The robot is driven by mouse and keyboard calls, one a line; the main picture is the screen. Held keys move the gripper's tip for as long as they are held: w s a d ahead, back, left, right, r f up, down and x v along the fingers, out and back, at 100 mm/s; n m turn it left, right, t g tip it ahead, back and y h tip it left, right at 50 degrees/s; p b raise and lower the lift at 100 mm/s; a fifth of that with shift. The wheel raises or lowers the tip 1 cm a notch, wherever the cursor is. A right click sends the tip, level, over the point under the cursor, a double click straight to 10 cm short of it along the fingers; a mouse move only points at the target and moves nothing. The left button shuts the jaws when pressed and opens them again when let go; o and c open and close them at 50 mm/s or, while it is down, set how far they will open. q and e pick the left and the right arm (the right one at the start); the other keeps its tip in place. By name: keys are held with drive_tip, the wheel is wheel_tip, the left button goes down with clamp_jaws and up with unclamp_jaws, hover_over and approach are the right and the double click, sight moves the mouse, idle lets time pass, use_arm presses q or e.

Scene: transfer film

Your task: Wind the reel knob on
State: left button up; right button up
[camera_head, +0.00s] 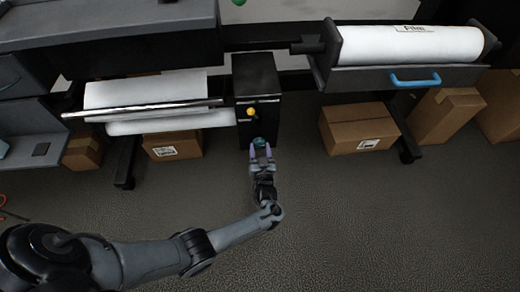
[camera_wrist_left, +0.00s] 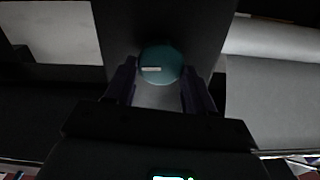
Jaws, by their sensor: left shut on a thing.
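The reel knob is a round teal knob (camera_head: 259,142) with a pale mark on its face, low on the front of a black box (camera_head: 256,75). My left gripper (camera_head: 262,153) is at the knob with a finger on each side of it, shut on it. In the left wrist view the knob (camera_wrist_left: 161,64) sits between the two dark fingertips (camera_wrist_left: 160,85). A yellow knob (camera_head: 250,111) is higher on the same box. A white film roll (camera_head: 150,100) lies left of the box. My right gripper is not in view.
A large film roll (camera_head: 410,45) rests at the upper right above a blue handle (camera_head: 415,79). Cardboard boxes (camera_head: 358,127) stand below on the floor. The grey floor in front is clear apart from my left arm.

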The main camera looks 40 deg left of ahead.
use_arm(q)
drive_tip(key=shift+m, duration=0.3)
drive_tip(key=m, duration=0.2)
drive_tip(key=shift+m+p, duration=0.3)
drive_tip(key=shift+p, duration=0.1)
drive_tip(key=shift+m, duration=1.2)
drive_tip(key=shift+d, duration=0.1)
drive_tip(key=o, duration=1)
drive_tip(key=shift+w, duration=0.15)
drive_tip(key=shift+o, duration=0.2)
drive_tip(key=shift+p, duration=0.3)
